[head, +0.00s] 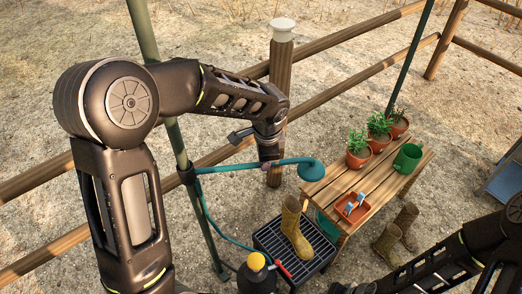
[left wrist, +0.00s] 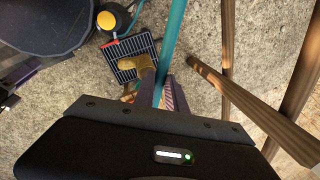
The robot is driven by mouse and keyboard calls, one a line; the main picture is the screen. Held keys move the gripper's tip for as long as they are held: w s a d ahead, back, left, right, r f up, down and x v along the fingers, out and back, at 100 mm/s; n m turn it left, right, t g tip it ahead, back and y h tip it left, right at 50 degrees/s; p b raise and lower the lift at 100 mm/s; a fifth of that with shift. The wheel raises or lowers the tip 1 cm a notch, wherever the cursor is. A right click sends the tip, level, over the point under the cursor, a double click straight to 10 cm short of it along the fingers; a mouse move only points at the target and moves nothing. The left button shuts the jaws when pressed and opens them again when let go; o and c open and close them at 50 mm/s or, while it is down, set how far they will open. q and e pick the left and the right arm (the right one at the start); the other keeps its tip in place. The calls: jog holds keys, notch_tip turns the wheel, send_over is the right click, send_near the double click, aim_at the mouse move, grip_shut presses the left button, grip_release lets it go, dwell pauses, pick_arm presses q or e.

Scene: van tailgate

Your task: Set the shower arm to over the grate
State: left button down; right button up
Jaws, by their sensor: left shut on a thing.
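The teal shower arm (head: 225,168) reaches right from a dark joint on the green pole (head: 204,222) and ends in a round teal shower head (head: 311,170). My left gripper (head: 267,164) is shut on the shower arm, partway along it. The left wrist view shows the teal arm (left wrist: 174,40) running between my fingers (left wrist: 160,92); the shower head is hidden there. The black grate (head: 268,240) lies low on the ground, with a tan boot (head: 293,228) on it. The head looks above the grate's right side; I cannot tell exactly.
A wooden bench (head: 352,187) right of the grate holds potted plants (head: 379,127), a green watering can (head: 408,157) and an orange tray (head: 353,208). A yellow-topped black sprayer (head: 257,275) stands by the grate. A wooden fence (head: 350,75) runs behind.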

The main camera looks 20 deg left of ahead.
pick_arm(q)
jog(key=shift+s+d+m, duration=0.25)
jog(key=shift+s+m, duration=0.05)
jog(key=shift+s, duration=0.15)
jog(key=shift+s+d+m, duration=0.2)
jog(key=shift+s+m, duration=0.1)
jog(key=shift+s, duration=0.15)
jog(key=c, duration=1.4)
grip_release()
jog(key=shift+o, duration=0.2)
notch_tip(320, 180, up, 8)
jog(key=s, duration=0.1)
jog(key=shift+s+d+f, duration=0.15)
jog(key=shift+s+d, duration=0.05)
jog(key=shift+d, duration=0.1)
